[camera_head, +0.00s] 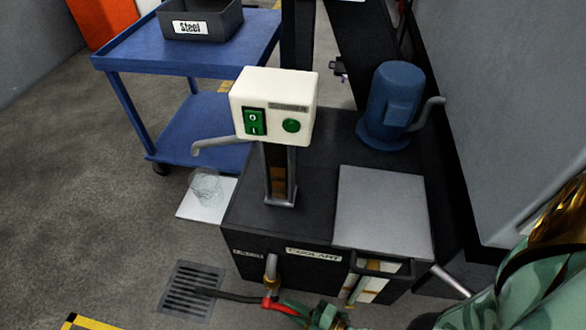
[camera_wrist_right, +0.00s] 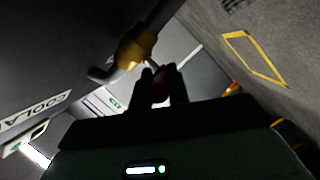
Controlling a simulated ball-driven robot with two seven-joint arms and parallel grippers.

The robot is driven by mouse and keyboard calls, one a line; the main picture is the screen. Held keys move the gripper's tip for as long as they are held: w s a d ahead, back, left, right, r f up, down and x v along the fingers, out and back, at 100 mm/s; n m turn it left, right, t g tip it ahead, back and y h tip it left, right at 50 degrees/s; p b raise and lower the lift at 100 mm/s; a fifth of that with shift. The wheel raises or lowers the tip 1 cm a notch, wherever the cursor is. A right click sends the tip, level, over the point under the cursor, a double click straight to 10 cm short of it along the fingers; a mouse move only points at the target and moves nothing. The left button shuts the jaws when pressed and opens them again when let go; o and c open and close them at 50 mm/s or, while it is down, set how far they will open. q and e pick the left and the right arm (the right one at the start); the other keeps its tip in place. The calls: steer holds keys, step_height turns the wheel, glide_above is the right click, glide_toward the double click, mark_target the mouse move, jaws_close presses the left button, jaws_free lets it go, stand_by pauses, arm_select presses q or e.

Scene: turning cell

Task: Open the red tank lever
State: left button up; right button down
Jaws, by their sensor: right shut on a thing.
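The red tank lever (camera_head: 269,303) shows at the bottom of the head view, below the brass valve (camera_head: 271,285) on the front of the black coolant tank (camera_head: 262,212). My right gripper (camera_head: 289,307) reaches in from the right at the lever. In the right wrist view my two dark fingers (camera_wrist_right: 163,86) are shut on the lever, and a dull red bit of it shows between them. The brass valve also shows there (camera_wrist_right: 132,52), just beyond the fingers. The fingers hide most of the lever. My left gripper is in neither view.
A floor drain grate (camera_head: 192,290) lies left of the tank, with a dark hose (camera_head: 228,296) running to it. A sight gauge (camera_head: 368,283) stands right of the valve. A white switch box (camera_head: 273,104) and a blue pump (camera_head: 391,105) stand above the tank.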

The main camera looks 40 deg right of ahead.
steer(key=shift+s+a, duration=0.1)
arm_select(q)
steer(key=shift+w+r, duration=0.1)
arm_select(e)
steer(key=c, duration=1.3)
jaws_free()
steer(key=shift+c, duration=0.2)
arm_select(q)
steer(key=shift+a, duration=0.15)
arm_select(e)
steer(key=v, duration=1.6)
steer(key=shift+s+f, duration=0.1)
steer(key=shift+s, duration=0.05)
